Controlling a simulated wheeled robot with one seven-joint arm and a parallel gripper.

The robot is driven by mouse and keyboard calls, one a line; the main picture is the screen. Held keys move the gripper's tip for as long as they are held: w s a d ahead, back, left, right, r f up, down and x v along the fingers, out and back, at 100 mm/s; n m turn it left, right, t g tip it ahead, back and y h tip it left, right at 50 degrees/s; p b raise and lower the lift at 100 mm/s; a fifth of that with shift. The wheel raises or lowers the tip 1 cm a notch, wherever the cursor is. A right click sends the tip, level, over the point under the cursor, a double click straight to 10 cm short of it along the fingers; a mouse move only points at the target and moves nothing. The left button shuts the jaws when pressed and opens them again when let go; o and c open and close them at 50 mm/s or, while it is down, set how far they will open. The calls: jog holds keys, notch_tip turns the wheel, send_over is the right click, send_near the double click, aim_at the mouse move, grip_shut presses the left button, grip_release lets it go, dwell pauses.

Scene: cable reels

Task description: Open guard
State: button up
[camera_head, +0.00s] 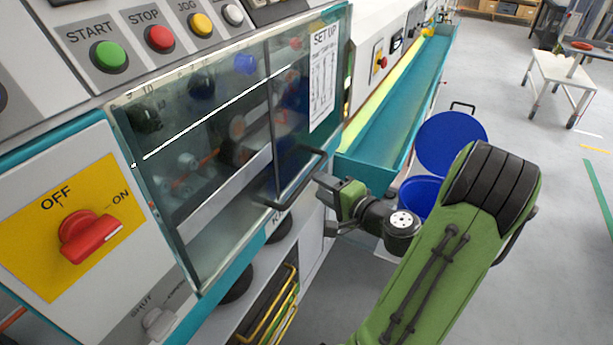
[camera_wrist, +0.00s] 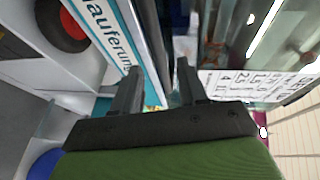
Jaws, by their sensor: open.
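The guard (camera_head: 215,215) is a clear panel with a metal frame over the machine's working bay. It stands shut across the bay. A dark bar handle (camera_head: 297,183) sticks out from its right part, slanting in the head view. My gripper (camera_head: 322,188) is at the right side of this handle, its fingers close to the bar. In the wrist view my gripper (camera_wrist: 155,82) has its two dark fingers apart. A bluish-grey upright edge shows beyond the gap between them. I cannot tell whether the handle lies between the fingers or whether they touch it.
A panel with START, STOP and JOG buttons (camera_head: 160,38) is above the guard. A red OFF/ON switch (camera_head: 90,237) is on yellow at left. A teal trough (camera_head: 400,100) and blue drum (camera_head: 420,190) stand beyond my arm. Grey floor is open at right.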

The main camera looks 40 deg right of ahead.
aim_at(310, 180)
jog(key=w, duration=0.4)
jog(key=w+f, duration=0.1)
jog(key=w, duration=0.1)
jog(key=shift+d, duration=0.15)
grip_shut()
